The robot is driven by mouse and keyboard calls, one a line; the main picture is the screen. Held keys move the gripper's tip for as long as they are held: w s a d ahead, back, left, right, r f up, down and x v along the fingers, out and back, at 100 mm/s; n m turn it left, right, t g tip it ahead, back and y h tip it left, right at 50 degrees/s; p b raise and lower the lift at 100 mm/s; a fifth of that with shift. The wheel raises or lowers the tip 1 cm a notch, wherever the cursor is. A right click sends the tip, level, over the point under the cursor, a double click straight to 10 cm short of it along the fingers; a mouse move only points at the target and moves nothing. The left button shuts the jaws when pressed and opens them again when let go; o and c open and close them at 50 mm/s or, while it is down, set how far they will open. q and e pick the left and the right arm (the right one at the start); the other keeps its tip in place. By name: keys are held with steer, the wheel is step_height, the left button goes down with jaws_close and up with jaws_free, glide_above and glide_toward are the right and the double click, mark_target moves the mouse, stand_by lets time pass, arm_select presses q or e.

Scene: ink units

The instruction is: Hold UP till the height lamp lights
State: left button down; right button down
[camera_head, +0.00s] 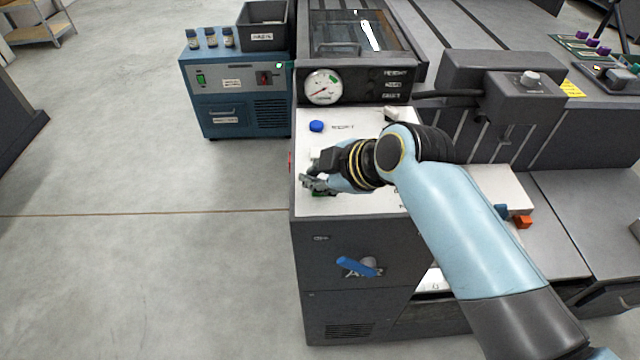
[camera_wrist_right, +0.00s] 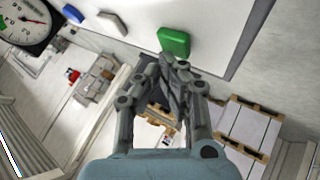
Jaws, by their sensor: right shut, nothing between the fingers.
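My right gripper (camera_head: 312,183) is shut and empty over the white control panel (camera_head: 306,207) of the dark machine. In the right wrist view, its closed fingertips (camera_wrist_right: 176,68) are beside a green button (camera_wrist_right: 174,41); I cannot tell whether they touch it. In the head view the gripper mostly hides that button. No UP label is readable. The dark lamp panel (camera_head: 372,86) has small labels, the top one apparently HEIGHT; I see no clearly lit lamp there. My left gripper is not in view.
A round gauge (camera_head: 323,87) sits left of the lamp panel. A blue button (camera_head: 316,126) and a whitish switch (camera_head: 391,113) are on the white panel. A blue-handled knob (camera_head: 356,266) is on the machine's front. A blue unit (camera_head: 236,92) stands left; floor is clear.

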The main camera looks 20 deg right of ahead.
steer(key=shift+f, duration=0.5)
stand_by(1.8)
stand_by(3.1)
steer(key=shift+r+p, duration=0.85)
steer(key=shift+r, duration=0.05)
step_height(320, 180, up, 5)
steer(key=p, duration=0.5)
steer(key=shift+r, duration=0.1)
